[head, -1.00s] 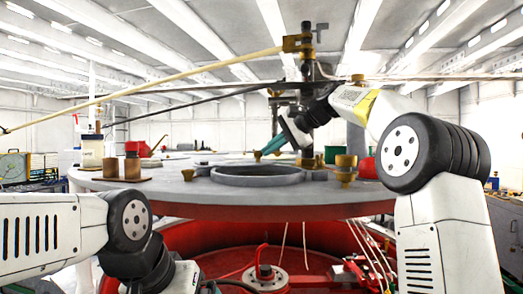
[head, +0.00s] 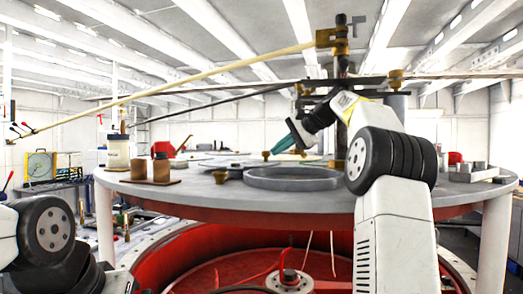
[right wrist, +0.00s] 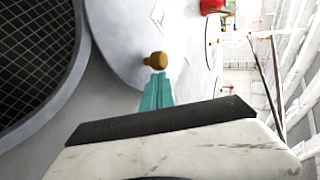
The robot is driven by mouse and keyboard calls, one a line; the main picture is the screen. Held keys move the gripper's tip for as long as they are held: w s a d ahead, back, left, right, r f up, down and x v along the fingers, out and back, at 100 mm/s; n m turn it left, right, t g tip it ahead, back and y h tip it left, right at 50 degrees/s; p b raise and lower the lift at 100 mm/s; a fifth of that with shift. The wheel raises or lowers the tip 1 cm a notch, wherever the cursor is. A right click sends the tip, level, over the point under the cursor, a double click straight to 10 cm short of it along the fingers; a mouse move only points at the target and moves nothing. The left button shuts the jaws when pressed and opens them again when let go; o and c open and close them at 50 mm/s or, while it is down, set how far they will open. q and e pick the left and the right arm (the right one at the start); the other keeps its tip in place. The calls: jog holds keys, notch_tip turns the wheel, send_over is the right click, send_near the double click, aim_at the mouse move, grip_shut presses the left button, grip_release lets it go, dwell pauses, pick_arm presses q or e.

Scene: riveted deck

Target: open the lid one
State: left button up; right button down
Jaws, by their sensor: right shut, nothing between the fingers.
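The raised round deck holds a grey ring-rimmed opening (head: 293,187), with a dark mesh inside it in the right wrist view (right wrist: 30,55). Beside it in that view lies a flat light-grey round lid (right wrist: 115,35) with a brass knob (right wrist: 155,60). The knob also shows behind the ring in the head view (head: 266,155). My right gripper (head: 272,152) has teal fingers, shut and empty. Its fingertips (right wrist: 157,74) are right at the knob; whether they touch it I cannot tell. My left gripper is out of view; only that arm's links show at lower left.
A dark post (head: 342,60) with brass fittings and long rods rises close to my right arm. Brown pots (head: 161,170) and a white jar (head: 118,153) stand on the deck's left. A red tub (head: 240,260) lies below the deck.

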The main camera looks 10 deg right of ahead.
jog(key=shift+r, duration=0.1)
dwell(0.4)
jog(key=shift+s+d+r, duration=0.15)
jog(key=shift+s+d, duration=0.05)
jog(key=shift+s, duration=0.05)
jog(key=s+d, duration=0.5)
jog(key=s, duration=0.1)
jog(key=s+d+r, duration=0.1)
jog(key=s+d, duration=0.2)
jog(key=shift+s+d+r, duration=0.1)
jog(key=shift+s+d, duration=0.15)
jog(key=shift+d, duration=0.05)
jog(key=shift+s+d, duration=0.3)
jog(key=shift+s, duration=0.15)
